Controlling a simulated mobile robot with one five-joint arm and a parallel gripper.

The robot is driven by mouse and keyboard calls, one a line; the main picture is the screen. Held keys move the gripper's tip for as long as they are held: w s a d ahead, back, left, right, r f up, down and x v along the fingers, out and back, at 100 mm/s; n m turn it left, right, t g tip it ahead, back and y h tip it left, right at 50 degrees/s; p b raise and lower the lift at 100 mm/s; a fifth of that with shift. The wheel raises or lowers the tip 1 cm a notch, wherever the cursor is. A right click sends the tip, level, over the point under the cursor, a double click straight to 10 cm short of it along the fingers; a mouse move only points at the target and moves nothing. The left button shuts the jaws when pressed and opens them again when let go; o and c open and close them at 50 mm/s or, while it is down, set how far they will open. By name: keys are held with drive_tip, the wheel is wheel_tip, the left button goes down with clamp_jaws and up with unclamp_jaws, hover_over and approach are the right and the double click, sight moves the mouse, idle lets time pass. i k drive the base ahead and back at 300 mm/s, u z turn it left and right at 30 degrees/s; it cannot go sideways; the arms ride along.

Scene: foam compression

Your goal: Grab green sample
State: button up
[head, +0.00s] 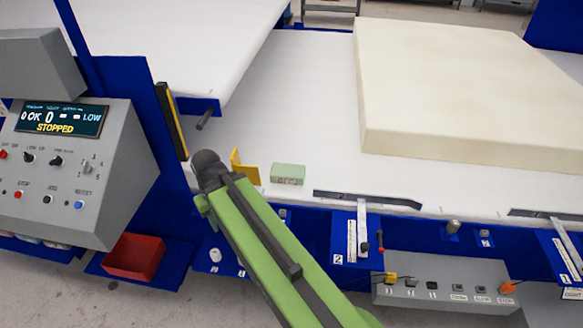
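The green sample (287,174) is a small pale green block lying on the white bed of the machine, near its front edge. Its front face carries a label too small to read. My green arm reaches up from the bottom of the head view, and its dark end joint is left of the sample. My gripper's fingers cannot be made out; they are hidden behind the arm's end. A yellow angled piece stands between the arm's end and the sample; I cannot tell whether it belongs to my gripper.
A large cream foam slab (450,85) lies on the bed at right. A grey control panel (75,165) reading STOPPED stands at left, with a red bin (134,257) below it. A raised white plate (175,45) overhangs the back left. Dark guide strips run along the front edge.

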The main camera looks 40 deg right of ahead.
sight(282, 173)
drive_tip(key=u, duration=0.25)
drive_tip(key=i, duration=1.1)
drive_tip(key=u, duration=0.15)
